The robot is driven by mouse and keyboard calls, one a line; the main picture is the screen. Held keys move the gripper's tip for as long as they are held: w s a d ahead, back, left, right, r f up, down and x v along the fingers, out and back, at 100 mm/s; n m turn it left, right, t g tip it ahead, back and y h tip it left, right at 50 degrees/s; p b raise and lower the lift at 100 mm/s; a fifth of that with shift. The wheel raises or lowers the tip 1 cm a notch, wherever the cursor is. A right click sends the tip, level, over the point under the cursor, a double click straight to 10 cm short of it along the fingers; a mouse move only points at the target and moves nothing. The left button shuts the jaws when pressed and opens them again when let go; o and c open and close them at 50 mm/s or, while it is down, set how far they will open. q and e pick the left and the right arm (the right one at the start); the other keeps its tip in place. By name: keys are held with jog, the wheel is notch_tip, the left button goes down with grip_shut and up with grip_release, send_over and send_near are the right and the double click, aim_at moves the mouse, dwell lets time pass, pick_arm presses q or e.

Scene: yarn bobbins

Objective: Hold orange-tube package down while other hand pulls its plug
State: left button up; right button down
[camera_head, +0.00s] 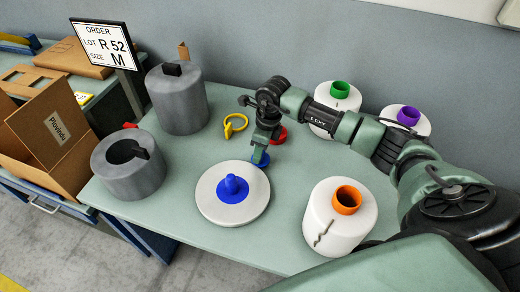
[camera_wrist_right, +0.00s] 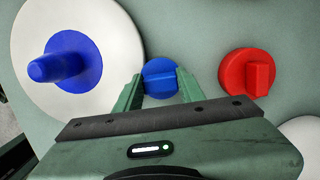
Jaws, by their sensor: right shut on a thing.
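The orange-tube package is a white bobbin (camera_head: 325,232) at the front right in the head view. It stands upright with an orange tube (camera_head: 347,198) whose top looks open, and a dark squiggly line runs down its side. No plug shows in it. My right gripper (camera_head: 261,152) is away from it, near the table's middle, pointing down. It is shut on a blue plug (camera_wrist_right: 160,78), which also shows in the head view (camera_head: 261,161). A red plug (camera_wrist_right: 247,72) lies beside it, apart from the fingers. My left gripper is not in view.
A white disc (camera_head: 212,208) with a blue peg stands front centre. White bobbins with green (camera_head: 340,90) and purple (camera_head: 408,116) tubes stand behind my arm.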

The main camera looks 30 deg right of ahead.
aim_at(266, 161)
jog(key=shift+f, duration=0.25)
jog(key=c, duration=0.9)
grip_release()
jog(key=shift+r, duration=0.1)
jog(key=shift+r, duration=0.15)
jog(key=shift+r, duration=0.2)
jog(key=r, duration=0.3)
jog(key=s+r+b, duration=0.1)
jog(key=r, duration=0.3)
jog(key=d+r, duration=0.1)
jog(key=r, duration=0.3)
jog(key=shift+s+d+r+b, duration=0.1)
jog(key=shift+s+r+b, duration=0.15)
jog(key=shift+b, duration=0.15)
